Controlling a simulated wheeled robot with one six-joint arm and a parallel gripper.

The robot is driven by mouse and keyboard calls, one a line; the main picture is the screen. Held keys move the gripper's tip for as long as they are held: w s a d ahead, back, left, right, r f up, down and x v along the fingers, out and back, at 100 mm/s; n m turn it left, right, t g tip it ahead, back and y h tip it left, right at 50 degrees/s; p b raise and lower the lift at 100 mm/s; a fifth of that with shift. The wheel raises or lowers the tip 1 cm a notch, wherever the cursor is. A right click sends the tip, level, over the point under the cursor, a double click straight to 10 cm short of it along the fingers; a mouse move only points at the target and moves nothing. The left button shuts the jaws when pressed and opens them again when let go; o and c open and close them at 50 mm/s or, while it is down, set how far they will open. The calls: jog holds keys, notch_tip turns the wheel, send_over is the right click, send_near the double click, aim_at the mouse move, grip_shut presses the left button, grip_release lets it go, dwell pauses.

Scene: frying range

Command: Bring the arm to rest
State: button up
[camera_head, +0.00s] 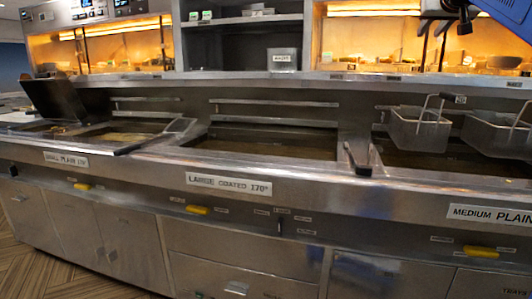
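My gripper (433,56) is at the top right, in front of the lit holding cabinet. Its dark body is partly cut off by the top edge. Two slender dark fingers hang down from it with a gap between them, and nothing shows in the gap. A blue part of my arm (508,12) fills the top right corner. The gripper appears above the fryer baskets, apart from them.
A steel frying range spans the view. Its open vats include the large coated vat (265,142). Two wire baskets (418,130) (497,132) hang at the right. A raised lid (53,98) stands at the left. Wooden floor (22,270) shows at lower left.

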jog(key=s+a+f+n+g+y, duration=0.1)
jog(key=s+a+f, duration=0.4)
jog(key=f, duration=0.4)
jog(key=s+a+f+g+y, duration=0.1)
jog(key=s+a+f+g, duration=0.15)
jog(key=s+f, duration=0.6)
jog(key=s+a+f+n+g+y, duration=0.1)
jog(key=s+a+f, duration=0.35)
jog(key=f, duration=0.65)
jog(key=s+a+f+g, duration=0.2)
jog(key=s+a+f, duration=0.1)
jog(key=s+f, duration=0.8)
jog(key=s+a+f+n+g+y, duration=0.1)
jog(key=s+a+f, duration=0.3)
jog(key=s+f, duration=0.8)
notch_tip(320, 180, down, 8)
jog(key=shift+r+g, duration=0.1)
jog(key=shift+g, duration=0.65)
jog(key=shift+d, duration=0.1)
